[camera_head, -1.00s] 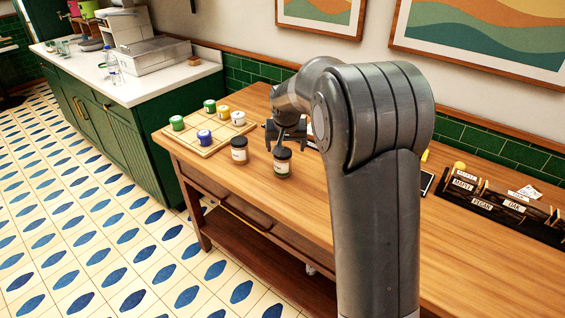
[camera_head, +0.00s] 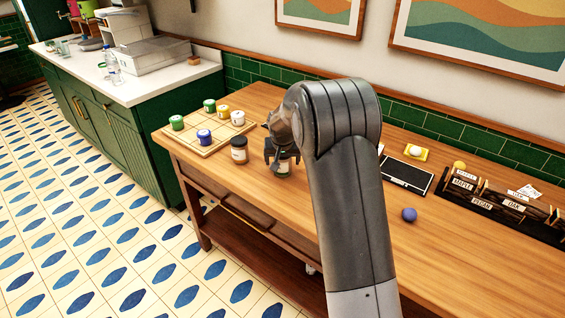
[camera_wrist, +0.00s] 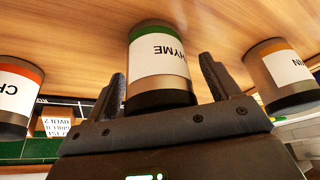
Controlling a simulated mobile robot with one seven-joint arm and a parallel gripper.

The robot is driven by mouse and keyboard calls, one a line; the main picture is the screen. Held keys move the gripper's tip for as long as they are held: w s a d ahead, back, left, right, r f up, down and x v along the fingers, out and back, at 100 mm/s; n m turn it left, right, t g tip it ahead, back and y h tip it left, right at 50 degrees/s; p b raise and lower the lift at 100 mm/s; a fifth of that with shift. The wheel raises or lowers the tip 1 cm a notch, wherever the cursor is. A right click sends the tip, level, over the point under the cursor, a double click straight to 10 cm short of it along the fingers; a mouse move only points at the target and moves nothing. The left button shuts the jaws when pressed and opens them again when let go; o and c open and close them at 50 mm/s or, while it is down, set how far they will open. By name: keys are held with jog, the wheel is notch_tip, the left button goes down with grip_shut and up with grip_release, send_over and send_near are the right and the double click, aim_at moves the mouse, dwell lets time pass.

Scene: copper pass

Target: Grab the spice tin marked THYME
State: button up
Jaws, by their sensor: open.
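The THYME tin (camera_wrist: 158,62) has a green band, a dark lid and a white label that reads upside down in the wrist view. It stands on the wooden table, and in the head view its lower part (camera_head: 283,168) shows below my gripper (camera_head: 281,155). In the wrist view my gripper (camera_wrist: 163,68) is open, with one finger on each side of the tin. I cannot tell whether the fingers touch it. A tin labelled "CH..." with an orange-red band (camera_wrist: 18,95) is at left, and one ending in "IN" with an orange band (camera_wrist: 280,75) is at right.
A dark-lidded jar (camera_head: 239,152) stands just left of my gripper in the head view. A wooden board (camera_head: 205,148) with several coloured-lid pots lies farther left. A blue ball (camera_head: 409,214), a black-framed tray (camera_head: 406,172) and a dark labelled rack (camera_head: 500,210) are to the right.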

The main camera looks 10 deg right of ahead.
jog(key=shift+c, duration=0.4)
jog(key=c, duration=1.1)
